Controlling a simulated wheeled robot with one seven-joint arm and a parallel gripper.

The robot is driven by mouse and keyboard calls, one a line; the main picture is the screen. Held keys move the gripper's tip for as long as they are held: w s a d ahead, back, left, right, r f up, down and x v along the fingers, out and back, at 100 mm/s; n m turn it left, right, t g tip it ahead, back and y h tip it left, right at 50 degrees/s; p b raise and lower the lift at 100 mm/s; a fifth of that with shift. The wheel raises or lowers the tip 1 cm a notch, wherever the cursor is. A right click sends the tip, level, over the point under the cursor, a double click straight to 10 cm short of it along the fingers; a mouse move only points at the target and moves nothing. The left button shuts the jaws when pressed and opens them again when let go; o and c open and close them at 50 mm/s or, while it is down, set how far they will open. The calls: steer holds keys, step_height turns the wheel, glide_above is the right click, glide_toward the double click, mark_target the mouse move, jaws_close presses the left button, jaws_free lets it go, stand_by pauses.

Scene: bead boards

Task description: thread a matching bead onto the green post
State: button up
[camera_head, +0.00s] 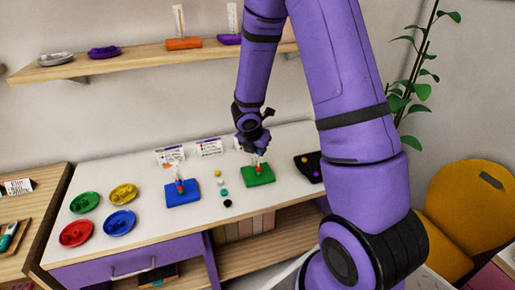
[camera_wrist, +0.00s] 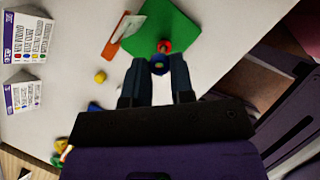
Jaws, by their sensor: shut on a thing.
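The green board (camera_head: 258,178) lies on the white table right of centre, with a thin upright post on it. It also shows at the top of the wrist view (camera_wrist: 165,22). A red bead (camera_wrist: 164,46) shows at the board, just beyond my fingertips; I cannot tell whether it is on the post. My gripper (camera_head: 257,152) is low over the green board, pointing down. In the wrist view a blue bead (camera_wrist: 158,65) sits between the fingertips, and my gripper (camera_wrist: 158,68) is shut on it. The fingers hide part of the post.
A blue board (camera_head: 183,193) with a beaded post stands to the left. Loose beads, including a yellow one (camera_head: 218,173) and a black one (camera_head: 227,203), lie between the boards. Several coloured dishes stand farther left. A black tray (camera_head: 303,161) with beads is at the right. Cards (camera_head: 208,147) stand behind.

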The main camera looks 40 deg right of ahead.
steer(key=shift+f, duration=1.25)
stand_by(0.4)
steer(key=o, duration=1)
steer(key=shift+c, duration=0.2)
steer(key=v, duration=1)
steer(key=shift+a+r, duration=0.15)
steer(key=shift+r, duration=0.25)
